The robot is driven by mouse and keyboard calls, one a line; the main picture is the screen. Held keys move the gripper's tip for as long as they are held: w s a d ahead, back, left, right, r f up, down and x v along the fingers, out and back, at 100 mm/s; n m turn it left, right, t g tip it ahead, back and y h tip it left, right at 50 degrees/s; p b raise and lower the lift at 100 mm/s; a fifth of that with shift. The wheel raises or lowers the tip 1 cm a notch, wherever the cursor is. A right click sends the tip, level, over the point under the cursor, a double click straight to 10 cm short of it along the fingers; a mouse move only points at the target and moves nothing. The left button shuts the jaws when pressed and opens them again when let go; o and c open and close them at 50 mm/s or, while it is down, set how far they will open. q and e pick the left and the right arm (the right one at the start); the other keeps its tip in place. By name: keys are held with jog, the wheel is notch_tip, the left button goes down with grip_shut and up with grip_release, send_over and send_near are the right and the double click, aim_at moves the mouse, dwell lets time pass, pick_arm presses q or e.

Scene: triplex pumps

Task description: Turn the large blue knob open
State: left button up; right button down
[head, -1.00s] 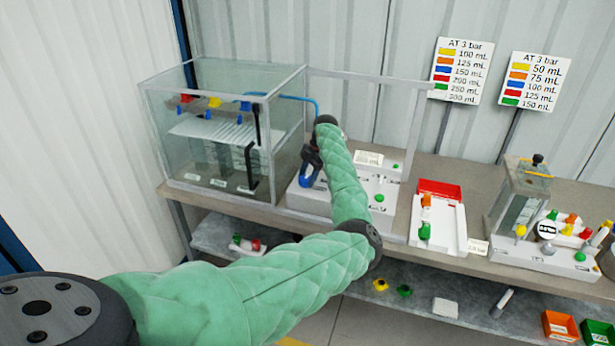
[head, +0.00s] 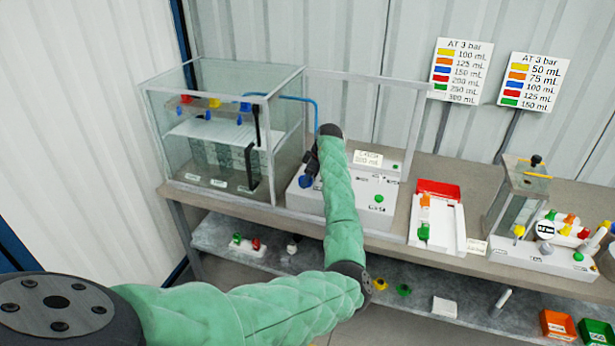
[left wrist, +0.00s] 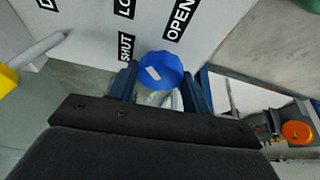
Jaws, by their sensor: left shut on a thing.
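The large blue knob (left wrist: 163,68) sits on a white panel with SHUT and OPEN labels. It has a small white mark on its face. My left gripper (left wrist: 160,80) is shut on it, with one dark blue finger on each side. In the head view the knob (head: 305,182) shows at the left end of the white pump box (head: 385,207), with my left gripper (head: 309,172) at it and my green arm partly covering the box. My right gripper is not in view.
A glass tank (head: 168,130) stands left of the box, with a thin clear frame (head: 408,130) around the box. A white tray with a red bin (head: 438,189) and another pump unit (head: 535,255) stand to the right. A lower shelf (head: 215,235) holds small parts.

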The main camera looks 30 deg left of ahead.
pick_arm(q)
jog(key=m, duration=0.1)
jog(key=m+t+p, duration=0.1)
jog(key=shift+r+m, duration=0.3)
jog(key=shift+m, duration=0.1)
jog(key=m+t+p, duration=0.1)
jog(key=m, duration=0.3)
jog(key=shift+s+a+m+t+p, duration=0.1)
jog(key=shift+s+m+t+p, duration=0.05)
jog(key=shift+m+t+p, duration=0.5)
jog(key=shift+m+t, duration=0.05)
jog(key=shift+m, duration=0.3)
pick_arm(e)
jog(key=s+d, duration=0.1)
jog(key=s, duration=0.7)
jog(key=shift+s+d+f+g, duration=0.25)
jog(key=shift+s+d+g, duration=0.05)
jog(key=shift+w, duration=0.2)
pick_arm(q)
jog(key=o, duration=0.8)
jog(key=shift+o, duration=0.9)
jog(key=shift+f, duration=0.1)
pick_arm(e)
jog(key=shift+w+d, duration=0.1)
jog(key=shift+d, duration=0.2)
pick_arm(q)
jog(key=shift+s, duration=0.1)
